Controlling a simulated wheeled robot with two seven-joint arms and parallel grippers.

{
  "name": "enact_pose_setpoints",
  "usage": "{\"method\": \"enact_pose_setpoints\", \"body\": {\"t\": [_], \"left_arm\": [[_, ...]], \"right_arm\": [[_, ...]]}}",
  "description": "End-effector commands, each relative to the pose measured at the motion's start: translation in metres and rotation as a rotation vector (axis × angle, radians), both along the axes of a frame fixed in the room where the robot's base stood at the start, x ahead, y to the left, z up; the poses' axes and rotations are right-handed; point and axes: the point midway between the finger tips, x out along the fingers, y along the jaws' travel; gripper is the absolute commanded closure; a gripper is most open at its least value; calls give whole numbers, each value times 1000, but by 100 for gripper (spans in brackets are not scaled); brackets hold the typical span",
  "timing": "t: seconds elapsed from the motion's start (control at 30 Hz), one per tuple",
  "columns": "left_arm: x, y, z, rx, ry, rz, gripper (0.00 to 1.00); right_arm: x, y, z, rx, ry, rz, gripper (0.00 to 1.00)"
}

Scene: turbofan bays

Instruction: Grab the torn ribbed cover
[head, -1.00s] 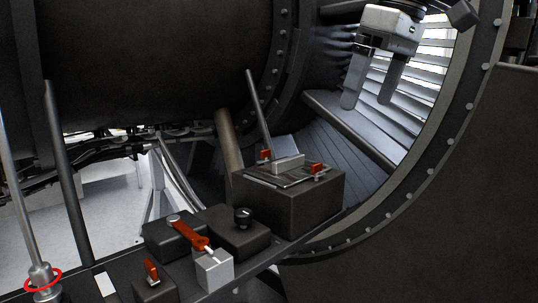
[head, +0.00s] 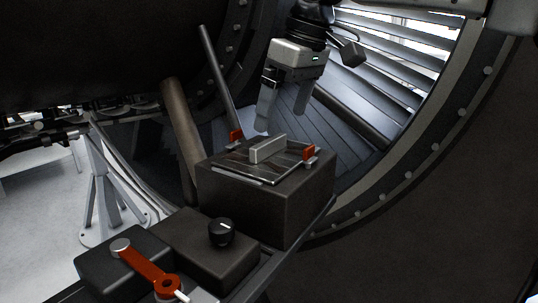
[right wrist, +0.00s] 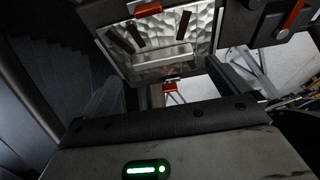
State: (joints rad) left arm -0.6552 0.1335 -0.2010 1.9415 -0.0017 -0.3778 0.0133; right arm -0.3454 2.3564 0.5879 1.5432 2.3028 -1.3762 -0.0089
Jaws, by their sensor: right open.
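The cover (head: 287,167) is a thin dark, streaked plate with a pale bar handle (head: 268,149) across its middle. It lies on top of a dark box, with a red clip (head: 309,152) at its right and another (head: 236,136) at its back left. In the right wrist view the cover (right wrist: 185,64) looks silvery and dimpled, with several dark strips. I cannot make out a tear. My right gripper (head: 281,116) is open and empty, fingers pointing down, above and behind the handle. My left gripper is out of view.
The dark box (head: 260,205) stands on a narrow dark shelf. In front are a black knob (head: 221,232) and a red lever (head: 146,265). A dark rod (head: 219,80) rises behind the box. The large round engine casing (head: 420,160) curves behind and right.

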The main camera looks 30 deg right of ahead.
Motion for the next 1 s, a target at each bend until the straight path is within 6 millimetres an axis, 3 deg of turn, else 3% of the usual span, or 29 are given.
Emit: {"method": "enact_pose_setpoints", "body": {"t": [0.43, 0.73, 0.9, 1.0], "left_arm": [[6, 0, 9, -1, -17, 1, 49], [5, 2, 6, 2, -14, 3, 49], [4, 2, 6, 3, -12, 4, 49], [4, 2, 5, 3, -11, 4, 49]], "right_arm": [[20, 11, -45, -1, 3, -1, 0], [22, 11, -51, 0, -1, -2, 0], [22, 11, -50, 0, -1, -2, 38], [22, 11, -50, 0, -2, -1, 38]]}}
